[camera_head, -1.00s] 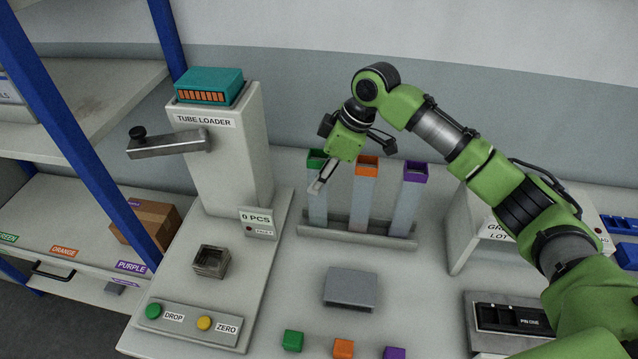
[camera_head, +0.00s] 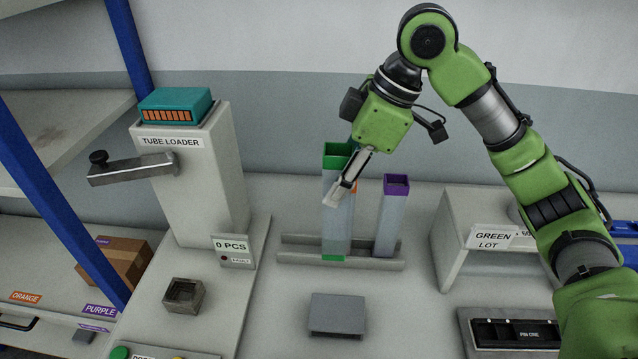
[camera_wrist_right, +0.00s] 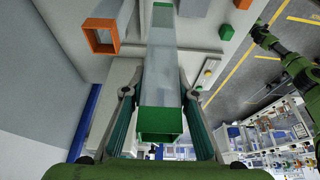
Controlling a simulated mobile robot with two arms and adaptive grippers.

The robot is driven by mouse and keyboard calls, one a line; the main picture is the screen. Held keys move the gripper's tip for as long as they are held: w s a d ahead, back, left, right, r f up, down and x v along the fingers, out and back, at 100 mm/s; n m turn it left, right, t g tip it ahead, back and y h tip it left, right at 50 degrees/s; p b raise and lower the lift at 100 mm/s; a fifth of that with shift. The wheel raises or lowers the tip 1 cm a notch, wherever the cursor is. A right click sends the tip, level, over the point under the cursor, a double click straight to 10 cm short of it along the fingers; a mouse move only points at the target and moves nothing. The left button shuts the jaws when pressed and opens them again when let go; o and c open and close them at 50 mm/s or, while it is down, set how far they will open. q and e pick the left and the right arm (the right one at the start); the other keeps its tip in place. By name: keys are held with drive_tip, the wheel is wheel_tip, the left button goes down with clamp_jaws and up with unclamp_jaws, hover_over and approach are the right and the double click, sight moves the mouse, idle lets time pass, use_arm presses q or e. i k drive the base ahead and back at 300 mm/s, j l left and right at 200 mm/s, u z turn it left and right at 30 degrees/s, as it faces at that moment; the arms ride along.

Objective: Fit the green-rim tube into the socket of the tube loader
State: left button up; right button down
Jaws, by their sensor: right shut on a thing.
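The green-rim tube (camera_head: 337,222), clear and upright, is held by my right gripper (camera_head: 338,196) in front of the rack (camera_head: 380,264). Its green lower end shows in front of the rack's front wall. In the right wrist view my right gripper's fingers (camera_wrist_right: 162,98) close on the tube (camera_wrist_right: 173,55) from both sides, near its green rim (camera_wrist_right: 160,122). The tube loader (camera_head: 190,190) stands at the left. Its square grey socket (camera_head: 183,296) is empty on the base plate, left of and nearer than the tube. My left gripper is not in view.
The purple-rim tube (camera_head: 392,220) stands in the rack. The orange-rim tube is mostly hidden in the head view; its rim (camera_wrist_right: 101,36) shows in the right wrist view. A grey block (camera_head: 337,314) lies before the rack. The loader's lever (camera_head: 132,170) sticks out left.

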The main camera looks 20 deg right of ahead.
sight(195, 294)
drive_tip(key=k, duration=1.5)
